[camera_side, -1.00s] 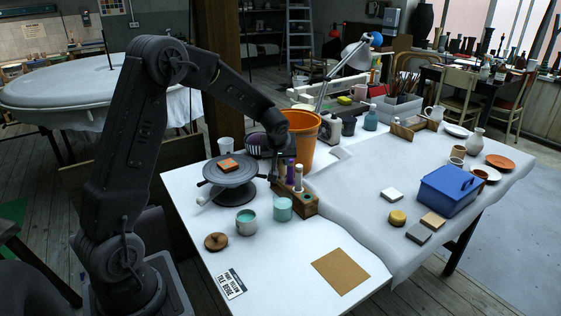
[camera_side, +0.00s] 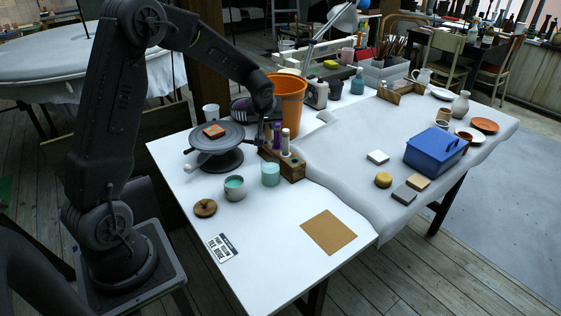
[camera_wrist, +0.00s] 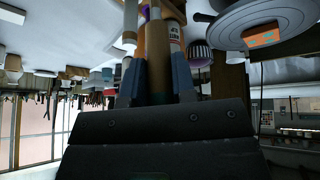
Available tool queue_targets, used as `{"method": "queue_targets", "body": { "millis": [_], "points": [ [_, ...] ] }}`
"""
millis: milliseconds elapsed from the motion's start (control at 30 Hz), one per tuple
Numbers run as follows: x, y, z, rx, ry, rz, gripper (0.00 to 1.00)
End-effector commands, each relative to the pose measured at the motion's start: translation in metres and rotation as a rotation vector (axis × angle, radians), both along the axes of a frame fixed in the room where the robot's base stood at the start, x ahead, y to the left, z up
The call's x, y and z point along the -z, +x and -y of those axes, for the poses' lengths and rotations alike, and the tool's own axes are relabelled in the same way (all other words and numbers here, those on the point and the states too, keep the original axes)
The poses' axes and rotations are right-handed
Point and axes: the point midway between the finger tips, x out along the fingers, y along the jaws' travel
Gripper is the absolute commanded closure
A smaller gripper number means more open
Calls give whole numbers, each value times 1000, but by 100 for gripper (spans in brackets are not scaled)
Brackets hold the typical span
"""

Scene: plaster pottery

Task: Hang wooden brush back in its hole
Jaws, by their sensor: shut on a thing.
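My gripper (camera_wrist: 157,85) is shut on a brown wooden brush handle (camera_wrist: 158,50), which stands between its two blue-grey fingers in the wrist view. In the side view, my gripper (camera_side: 267,125) is at the rear left end of the wooden holder block (camera_side: 293,171), just beside a purple-handled tool (camera_side: 276,136). A white-handled tool (camera_side: 286,142) stands in the block too. The block also shows at the top of the wrist view (camera_wrist: 172,6). The brush's lower end is hidden in the side view, so I cannot tell whether it is in its hole.
An orange bucket (camera_side: 290,98) stands close behind my gripper. A turntable (camera_side: 216,146) with an orange piece is to the left. The table around the brown sheet (camera_side: 328,233) is mostly clear.

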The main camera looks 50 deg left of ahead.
Motion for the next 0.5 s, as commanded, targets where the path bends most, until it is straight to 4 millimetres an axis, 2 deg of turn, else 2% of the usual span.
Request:
{"method": "queue_targets", "body": {
  "millis": [167, 500],
  "points": [
    [1, 9, 1, -1, -5, -7, 97],
    [11, 72, 13, 5, -69, -55, 97]
  ]
}}
